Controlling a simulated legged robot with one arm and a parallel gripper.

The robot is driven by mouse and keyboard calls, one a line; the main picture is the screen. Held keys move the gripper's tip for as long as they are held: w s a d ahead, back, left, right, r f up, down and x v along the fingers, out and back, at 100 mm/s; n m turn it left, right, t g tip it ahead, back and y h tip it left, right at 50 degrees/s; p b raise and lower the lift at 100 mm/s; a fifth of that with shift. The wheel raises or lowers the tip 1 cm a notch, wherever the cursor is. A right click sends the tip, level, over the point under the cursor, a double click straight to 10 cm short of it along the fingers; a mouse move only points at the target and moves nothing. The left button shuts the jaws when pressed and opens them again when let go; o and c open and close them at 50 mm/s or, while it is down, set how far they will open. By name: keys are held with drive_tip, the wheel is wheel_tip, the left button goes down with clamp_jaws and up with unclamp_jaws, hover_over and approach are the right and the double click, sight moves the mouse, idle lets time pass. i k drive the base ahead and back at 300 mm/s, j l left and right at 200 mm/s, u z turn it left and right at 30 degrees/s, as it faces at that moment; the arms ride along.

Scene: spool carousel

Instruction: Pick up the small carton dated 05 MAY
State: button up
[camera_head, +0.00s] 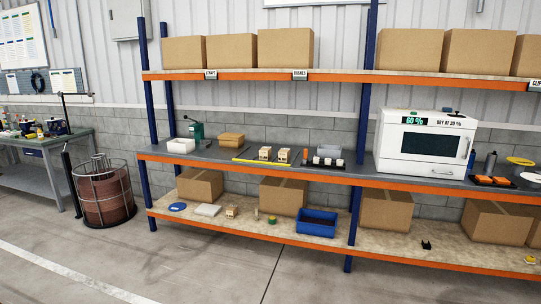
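Two small tan cartons stand side by side on the middle shelf (225,164): a left carton (265,153) and a right carton (284,156). Both have markings on their fronts, too small to read. Another small tan block or carton (231,211) sits on the bottom shelf. I cannot tell which of them, if any, is dated 05 MAY. My gripper is not in view.
A yellow strip (256,162) lies before the cartons. A brown box (231,140) is left of them, small pale items (325,161) and a white oven (425,142) right. Blue uprights (358,195) frame the rack. A wire bin (103,192) stands left. Floor in front is clear.

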sight(283, 154)
drive_tip(key=i+j, duration=0.15)
drive_tip(key=i, duration=0.35)
drive_tip(key=i+j, duration=0.15)
drive_tip(key=i, duration=0.35)
drive_tip(key=i+j, duration=0.1)
drive_tip(key=i, duration=0.4)
drive_tip(key=i+j, duration=0.15)
drive_tip(key=i, duration=0.35)
drive_tip(key=i+j+z, duration=0.1)
drive_tip(key=i, duration=0.45)
